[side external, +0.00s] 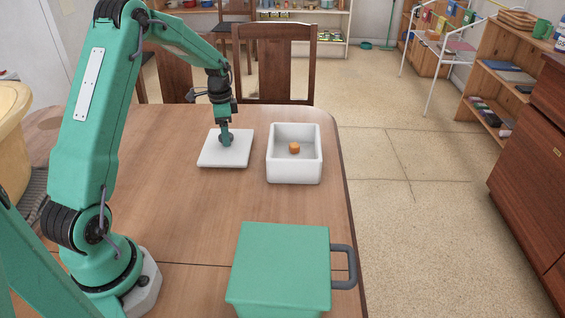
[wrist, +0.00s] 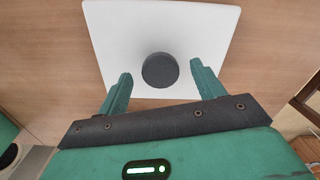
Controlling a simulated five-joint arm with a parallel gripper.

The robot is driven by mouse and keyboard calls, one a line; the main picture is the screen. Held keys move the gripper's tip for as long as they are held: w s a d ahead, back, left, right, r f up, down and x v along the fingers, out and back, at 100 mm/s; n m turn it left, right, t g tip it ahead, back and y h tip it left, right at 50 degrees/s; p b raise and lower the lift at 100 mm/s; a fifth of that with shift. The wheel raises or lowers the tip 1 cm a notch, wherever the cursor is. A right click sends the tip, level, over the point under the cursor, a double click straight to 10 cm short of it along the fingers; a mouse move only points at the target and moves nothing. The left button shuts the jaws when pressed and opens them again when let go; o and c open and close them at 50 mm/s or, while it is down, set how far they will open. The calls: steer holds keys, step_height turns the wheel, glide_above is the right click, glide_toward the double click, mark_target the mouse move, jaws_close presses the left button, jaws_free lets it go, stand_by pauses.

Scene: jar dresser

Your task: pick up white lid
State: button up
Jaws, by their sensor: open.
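The white lid (side external: 210,154) is a flat square plate lying on the wooden table. In the wrist view the white lid (wrist: 120,40) has a round dark knob (wrist: 160,70) at its middle. My gripper (side external: 226,140) is low over the lid, pointing down at the knob. In the wrist view my gripper (wrist: 158,82) is open, with one green finger on each side of the knob and visible gaps between. Whether the fingers touch the lid's surface cannot be told. In the side view the knob is partly hidden by the gripper.
An open white square container (side external: 294,172) holding a small orange piece (side external: 294,148) stands right of the lid. A green box with a grey handle (side external: 280,262) is at the table's front. A wooden chair (side external: 274,62) stands behind the table (side external: 180,215). The table between lid and green box is clear.

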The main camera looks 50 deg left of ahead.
steer(key=shift+f, duration=0.6)
steer(key=c, duration=1.3)
steer(key=shift+c, duration=0.2)
steer(key=shift+r, duration=0.2)
steer(key=shift+r, duration=0.6)
steer(key=r, duration=0.1)
steer(key=d+r, duration=0.1)
steer(key=r, duration=0.1)
steer(key=shift+r, duration=0.1)
steer(key=d+r, duration=0.6)
steer(key=d, duration=0.4)
steer(key=shift+s+d+r, duration=0.15)
steer(key=shift+s+d, duration=0.1)
steer(key=shift+d, duration=0.1)
